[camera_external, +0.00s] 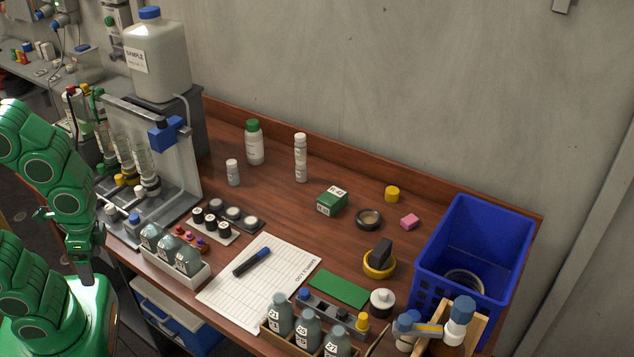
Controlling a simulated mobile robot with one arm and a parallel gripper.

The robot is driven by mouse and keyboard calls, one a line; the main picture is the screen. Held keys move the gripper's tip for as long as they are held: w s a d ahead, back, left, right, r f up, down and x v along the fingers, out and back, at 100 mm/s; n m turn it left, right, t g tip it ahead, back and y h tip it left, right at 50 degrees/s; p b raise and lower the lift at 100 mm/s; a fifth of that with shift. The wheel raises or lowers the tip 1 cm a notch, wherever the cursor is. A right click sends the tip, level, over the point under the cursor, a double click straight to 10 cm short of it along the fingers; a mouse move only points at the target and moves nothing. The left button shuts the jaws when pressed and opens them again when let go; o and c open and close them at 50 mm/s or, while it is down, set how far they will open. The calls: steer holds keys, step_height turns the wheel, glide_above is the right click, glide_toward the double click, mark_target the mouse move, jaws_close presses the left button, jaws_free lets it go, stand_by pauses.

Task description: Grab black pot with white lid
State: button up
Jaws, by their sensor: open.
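Several small dark pots with pale tops stand in two short rows left of the paper sheet. The nearer row of black-and-white pots (211,222) sits in a white holder. The farther row of pots (233,212) sits in a dark tray and shows round pale lids. A separate squat round pot with a white top (382,301) stands at the front right, beside the green mat; its lower body is hard to make out. My green arm is at the left edge, apart from all the pots. I cannot make out my gripper in this view.
A blue crate (438,246) stands at the right end of the table. Racks of grey bottles (172,251) and (308,331) line the front edge. A paper sheet (265,283) with a marker lies mid-table. The back middle has free room around scattered bottles.

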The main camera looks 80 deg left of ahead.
steer(key=w+a+f+t+y, duration=0.1)
steer(key=w+a+f+t, duration=0.1)
steer(key=w, duration=0.9)
steer(key=w+a+f+t, duration=0.1)
steer(key=w+a+t, duration=0.1)
steer(key=w, duration=0.8)
steer(key=m+t+h, duration=0.4)
steer(key=t+h, duration=0.2)
steer(key=t, duration=0.4)
glide_toward(380, 291)
steer(key=x, duration=0.4)
steer(key=shift+w+a+f, duration=0.1)
steer(key=shift+w+a, duration=0.05)
steer(key=shift+a, duration=0.05)
steer(key=shift+w+d+f+m, duration=0.35)
steer(key=shift+w+d, duration=0.1)
steer(key=shift+d, duration=0.1)
steer(key=shift+x, duration=3.7)
steer(key=shift+r, duration=0.2)
